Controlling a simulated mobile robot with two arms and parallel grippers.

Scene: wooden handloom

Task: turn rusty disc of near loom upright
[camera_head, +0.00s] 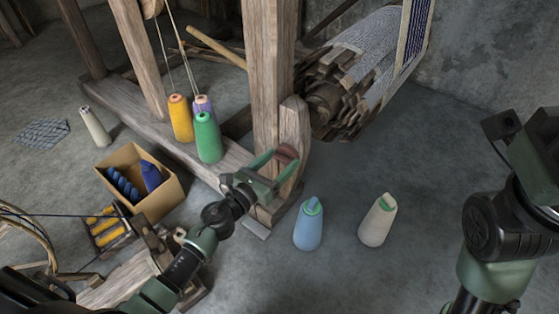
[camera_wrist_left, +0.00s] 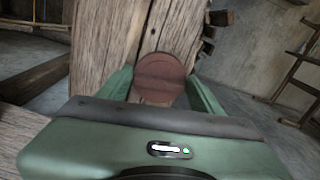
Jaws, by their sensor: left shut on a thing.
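The rusty disc (camera_wrist_left: 160,77) is a round red-brown plate on the wooden post of the near loom (camera_head: 264,70). In the left wrist view it faces me, with a faint darker band running across its middle, close to level. My left gripper (camera_wrist_left: 162,88) has its green fingers on either side of the disc, shut on it. In the head view the disc (camera_head: 287,152) shows small between the fingertips of the left gripper (camera_head: 276,160). My right arm stands at the right edge of the head view; its fingers cannot be made out.
A blue cone (camera_head: 308,226) and a cream cone (camera_head: 378,221) stand on the floor right of the post. A cardboard box (camera_head: 178,190) with blue yarn stands left of my left arm. Orange and green (camera_head: 208,138) cones stand by the loom beam.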

